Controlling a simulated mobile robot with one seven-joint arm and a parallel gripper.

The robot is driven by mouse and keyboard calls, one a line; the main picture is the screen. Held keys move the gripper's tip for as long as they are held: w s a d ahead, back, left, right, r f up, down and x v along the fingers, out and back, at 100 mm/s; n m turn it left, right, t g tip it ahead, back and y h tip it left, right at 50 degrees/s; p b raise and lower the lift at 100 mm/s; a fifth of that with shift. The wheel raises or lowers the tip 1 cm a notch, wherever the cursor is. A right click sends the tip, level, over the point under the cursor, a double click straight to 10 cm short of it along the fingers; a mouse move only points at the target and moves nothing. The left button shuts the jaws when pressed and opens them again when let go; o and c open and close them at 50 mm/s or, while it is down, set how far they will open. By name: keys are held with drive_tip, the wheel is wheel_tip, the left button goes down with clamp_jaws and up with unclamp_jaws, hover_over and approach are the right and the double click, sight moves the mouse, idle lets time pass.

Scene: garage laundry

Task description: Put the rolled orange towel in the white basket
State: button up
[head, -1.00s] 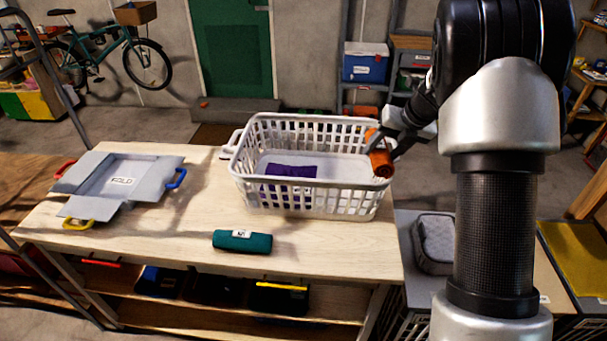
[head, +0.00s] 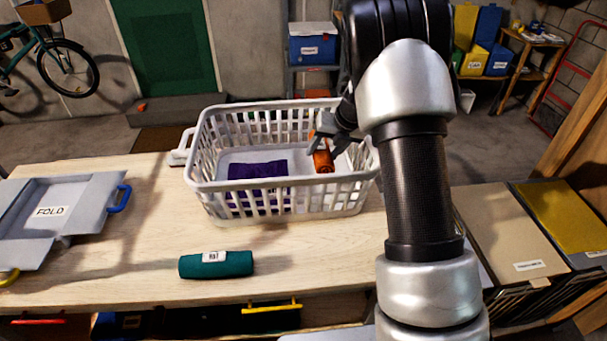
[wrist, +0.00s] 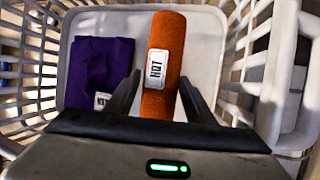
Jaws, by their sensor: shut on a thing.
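The rolled orange towel (head: 323,157) is inside the right part of the white basket (head: 277,207), between my gripper's fingers. In the wrist view the orange towel (wrist: 167,62) stretches away from me and has a white label reading HQ7. My gripper (head: 334,146) reaches down into the basket from the right; in the wrist view its two dark fingers (wrist: 158,92) are shut on the towel's sides. I cannot tell whether the towel touches the basket floor.
A folded purple cloth (head: 257,171) lies in the basket's left half. A teal roll (head: 216,264) lies on the wooden table (head: 130,225) in front of the basket. A grey folding board (head: 85,195) is at left. Paper bins (head: 510,235) stand right of the table.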

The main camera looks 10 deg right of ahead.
wheel_tip(320, 180, down, 7)
drive_tip(key=shift+b, duration=0.5)
drive_tip(key=o, duration=1.2)
drive_tip(key=shift+f, duration=0.1)
